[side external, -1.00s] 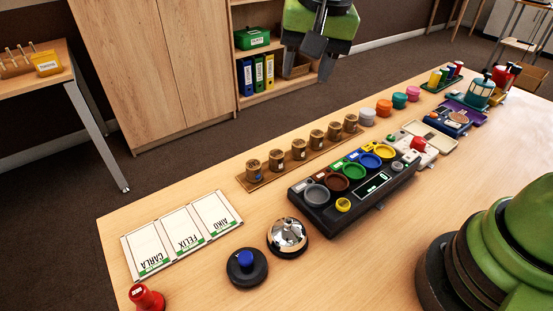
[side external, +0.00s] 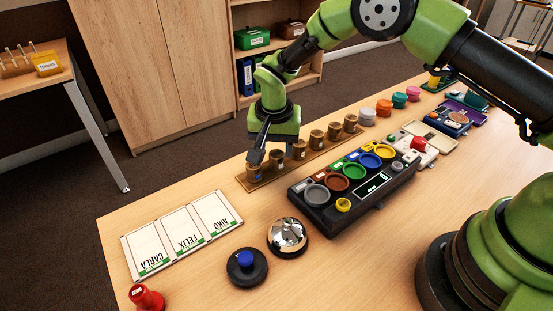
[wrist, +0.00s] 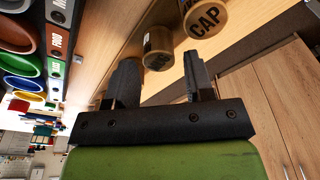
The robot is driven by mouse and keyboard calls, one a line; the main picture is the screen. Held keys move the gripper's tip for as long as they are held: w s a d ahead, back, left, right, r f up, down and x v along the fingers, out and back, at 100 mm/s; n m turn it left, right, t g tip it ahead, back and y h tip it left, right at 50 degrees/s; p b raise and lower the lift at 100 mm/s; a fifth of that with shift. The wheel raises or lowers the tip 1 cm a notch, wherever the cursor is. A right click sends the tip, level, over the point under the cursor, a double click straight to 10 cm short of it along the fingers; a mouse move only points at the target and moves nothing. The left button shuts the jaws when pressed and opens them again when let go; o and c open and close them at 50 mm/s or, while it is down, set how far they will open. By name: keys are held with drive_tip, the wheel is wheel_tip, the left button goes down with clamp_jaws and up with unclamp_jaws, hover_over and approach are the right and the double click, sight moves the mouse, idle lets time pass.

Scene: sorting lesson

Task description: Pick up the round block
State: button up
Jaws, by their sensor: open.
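Several round wooden blocks with dark labels stand in a row on a long wooden board (side external: 312,163). The nearest-left round block (side external: 254,173) is right below my gripper (side external: 257,154). In the wrist view, my gripper (wrist: 160,60) is open, with a round block (wrist: 158,50) showing beyond and between the fingertips. A second round block (wrist: 205,18), marked "CAP", is beside it to the upper right. I cannot tell whether the fingers touch a block; nothing is held.
A black tray with coloured round wells (side external: 322,222) lies right of the board. A silver bell (side external: 288,236), a blue-knobbed black disc (side external: 247,268), a red stamp (side external: 147,298) and name cards (side external: 181,233) are nearer. Pink, orange and teal round pieces (side external: 400,101) stand farther back.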

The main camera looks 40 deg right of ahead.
sight(277, 154)
drive_tip(key=f, duration=0.3)
drive_tip(key=shift+w+d+f, duration=0.2)
drive_tip(key=shift+d+f, duration=0.1)
drive_tip(key=shift+f, duration=0.05)
drive_tip(key=c, duration=0.7)
drive_tip(key=shift+o, duration=0.2)
wheel_tip(277, 154, up, 10)
drive_tip(key=shift+r, duration=0.1)
